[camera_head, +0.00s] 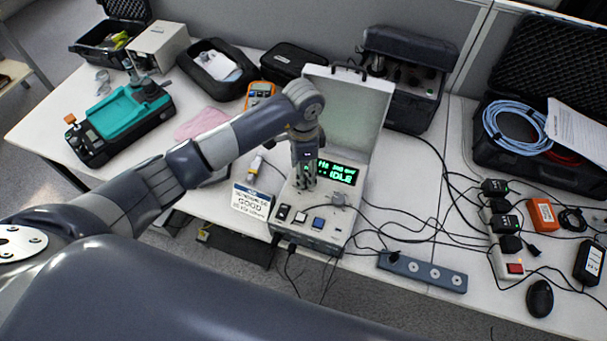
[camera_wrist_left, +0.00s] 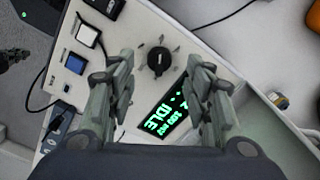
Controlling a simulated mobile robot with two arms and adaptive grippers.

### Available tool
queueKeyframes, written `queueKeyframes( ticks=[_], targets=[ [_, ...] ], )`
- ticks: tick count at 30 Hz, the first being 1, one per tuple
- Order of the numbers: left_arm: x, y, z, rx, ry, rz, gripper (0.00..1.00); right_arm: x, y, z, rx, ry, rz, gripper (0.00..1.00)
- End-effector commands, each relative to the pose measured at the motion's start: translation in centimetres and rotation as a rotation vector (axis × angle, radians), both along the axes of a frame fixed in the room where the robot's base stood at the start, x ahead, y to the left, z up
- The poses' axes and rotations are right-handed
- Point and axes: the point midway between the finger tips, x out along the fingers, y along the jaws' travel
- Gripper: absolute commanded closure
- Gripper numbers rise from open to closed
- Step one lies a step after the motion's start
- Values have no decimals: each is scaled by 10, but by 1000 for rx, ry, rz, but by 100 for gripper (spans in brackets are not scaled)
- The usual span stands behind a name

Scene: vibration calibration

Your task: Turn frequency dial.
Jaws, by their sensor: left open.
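The frequency dial (camera_wrist_left: 158,60) is a round black knob with a white mark, on the light panel of the calibrator (camera_head: 318,226). In the left wrist view it lies between and beyond the fingers of my left gripper (camera_wrist_left: 163,88), which are spread apart with nothing between them. In the head view my left gripper (camera_head: 304,183) points down over the panel and hides the dial. Whether the fingers touch the panel cannot be told. The green display (camera_head: 338,172) reads IDLE and also shows in the left wrist view (camera_wrist_left: 164,112).
The calibrator's open lid (camera_head: 349,110) stands behind the panel. A blue button (camera_head: 318,223) and black switches sit along the panel's front. A white "GOOD" card (camera_head: 251,202) is at its left. Cables and a power strip (camera_head: 422,271) lie to the right.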

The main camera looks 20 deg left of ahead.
Motion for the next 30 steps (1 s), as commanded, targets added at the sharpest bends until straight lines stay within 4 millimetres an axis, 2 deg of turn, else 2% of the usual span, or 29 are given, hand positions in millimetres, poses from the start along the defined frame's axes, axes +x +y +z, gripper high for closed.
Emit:
queueKeyframes(
  ticks=[1, 6, 12, 18, 30],
  targets=[
    [1, 0, 13, -2, -5, -1, 53, 0, 0, 0, 0, 0, 0, 100],
    [1, -1, 49, -3, -5, 0, 53, 0, 0, 0, 1, 0, 0, 100],
    [1, 0, 77, -2, -3, 0, 53, 0, 1, 0, 1, 0, 0, 100],
    [0, 0, 86, -2, -1, 1, 53, 0, 1, 0, 1, 0, 0, 100],
    [0, 0, 85, -1, 0, 0, 53, 0, 1, 0, 1, 0, 0, 100]
  ],
)
